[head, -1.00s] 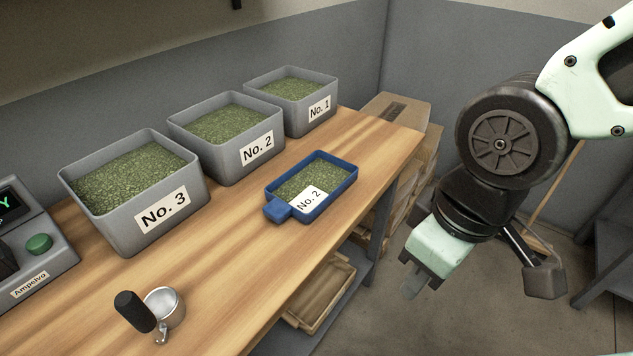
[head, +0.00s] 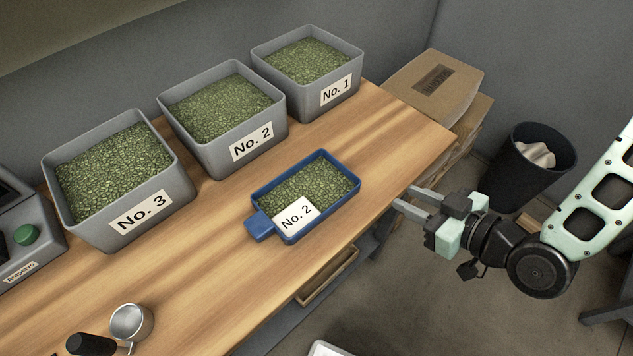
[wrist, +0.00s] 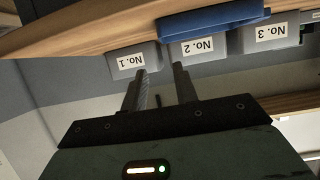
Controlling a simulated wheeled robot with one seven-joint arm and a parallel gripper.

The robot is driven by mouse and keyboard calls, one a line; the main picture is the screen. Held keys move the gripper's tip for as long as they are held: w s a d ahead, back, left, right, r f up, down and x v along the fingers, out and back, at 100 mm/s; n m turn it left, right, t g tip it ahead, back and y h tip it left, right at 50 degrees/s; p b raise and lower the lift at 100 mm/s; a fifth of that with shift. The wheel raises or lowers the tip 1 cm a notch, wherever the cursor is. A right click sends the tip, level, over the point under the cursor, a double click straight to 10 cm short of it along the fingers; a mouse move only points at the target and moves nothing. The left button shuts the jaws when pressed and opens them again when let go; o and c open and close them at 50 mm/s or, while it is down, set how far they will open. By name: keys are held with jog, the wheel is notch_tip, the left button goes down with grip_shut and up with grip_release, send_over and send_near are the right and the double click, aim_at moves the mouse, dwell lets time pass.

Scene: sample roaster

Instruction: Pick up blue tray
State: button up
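The blue tray (head: 258,195) lies flat on the wooden bench in the head view. It holds green beans, has a short handle at its left end and carries a white "No. 2" card (head: 296,216). The tray also shows near the top of the wrist view (wrist: 212,19), which is upside down. My gripper (head: 403,198) is off the bench's right edge, to the right of the tray and apart from it. Its two fingers point left toward the bench, with a gap between them and nothing in it.
Grey bins No. 1 (head: 318,98), No. 2 (head: 213,156) and No. 3 (head: 88,232) stand behind the tray. A metal cup (head: 131,322) with a black handle is at the front left. A cardboard box (head: 435,82) and black waste bin (head: 527,170) are at the right.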

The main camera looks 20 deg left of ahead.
jog(key=a+f+b, duration=0.1)
jog(key=b, duration=0.6)
send_near(346, 168)
jog(key=x, duration=0.4)
jog(key=shift+d+f, duration=0.1)
jog(key=shift+f, duration=0.05)
jog(key=x, duration=0.1)
jog(key=p+x, duration=0.1)
jog(key=x, duration=0.1)
jog(key=p+x, duration=0.1)
jog(key=x, duration=0.1)
jog(key=shift+w+a+r, duration=0.1)
jog(key=shift+a+r, duration=0.15)
jog(key=shift+w+a+f, duration=0.15)
jog(key=shift+a+f, duration=0.1)
grip_shut()
